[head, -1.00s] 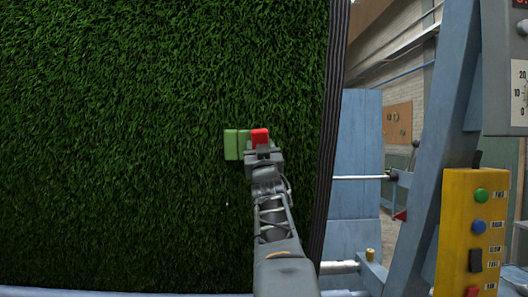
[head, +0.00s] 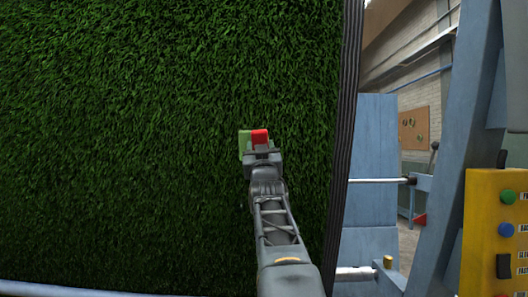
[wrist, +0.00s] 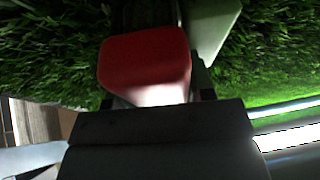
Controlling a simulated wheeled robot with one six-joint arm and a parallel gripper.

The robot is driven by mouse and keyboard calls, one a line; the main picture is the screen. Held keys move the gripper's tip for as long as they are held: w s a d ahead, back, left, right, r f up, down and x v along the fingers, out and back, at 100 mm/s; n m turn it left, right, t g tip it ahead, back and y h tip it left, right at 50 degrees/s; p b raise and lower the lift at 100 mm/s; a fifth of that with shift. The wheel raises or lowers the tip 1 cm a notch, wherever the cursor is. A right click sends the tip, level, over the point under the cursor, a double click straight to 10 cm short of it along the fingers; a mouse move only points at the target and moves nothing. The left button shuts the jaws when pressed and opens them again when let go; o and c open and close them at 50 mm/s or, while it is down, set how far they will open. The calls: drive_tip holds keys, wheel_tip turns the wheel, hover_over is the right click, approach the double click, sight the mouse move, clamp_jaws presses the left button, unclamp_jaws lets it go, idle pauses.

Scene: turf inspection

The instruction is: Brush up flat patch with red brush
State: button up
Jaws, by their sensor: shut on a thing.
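My gripper (head: 261,148) is shut on the red brush (head: 260,135), in front of the upright turf (head: 120,130). In the wrist view the brush's red block (wrist: 145,58) fills the upper middle, with dark material beyond it against the grass. Whether bristles touch the turf is hard to tell. A pale green block or plate (head: 243,143) is at the turf just left of the brush, partly hidden by it; it also shows in the wrist view (wrist: 212,25). I cannot make out a distinct flattened patch in the grass.
The turf ends at a dark ribbed edge (head: 344,140) to the right of my arm. Beyond it stand blue frame parts (head: 445,180), a bar (head: 377,181) and a yellow button box (head: 497,235).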

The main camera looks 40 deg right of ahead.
sight(239, 141)
drive_tip(key=shift+w+a+r, duration=0.1)
drive_tip(key=shift+w+a, duration=0.6)
drive_tip(key=shift+a, duration=0.05)
drive_tip(key=shift+w, duration=0.1)
drive_tip(key=shift+w+a+p, duration=0.6)
drive_tip(key=shift+w+a, duration=0.7)
drive_tip(key=shift+a, duration=0.15)
drive_tip(key=shift+s, duration=0.1)
drive_tip(key=shift+s+d+b, duration=1.3)
drive_tip(key=shift+d+b, duration=0.15)
drive_tip(key=shift+b, duration=0.05)
drive_tip(key=shift+s+d, duration=0.1)
drive_tip(key=shift+s+d+b, duration=0.55)
drive_tip(key=shift+s+b, duration=0.05)
drive_tip(key=shift+b, duration=0.05)
drive_tip(key=shift+s+d, duration=0.65)
drive_tip(key=shift+d, duration=0.15)
drive_tip(key=shift+s, duration=0.1)
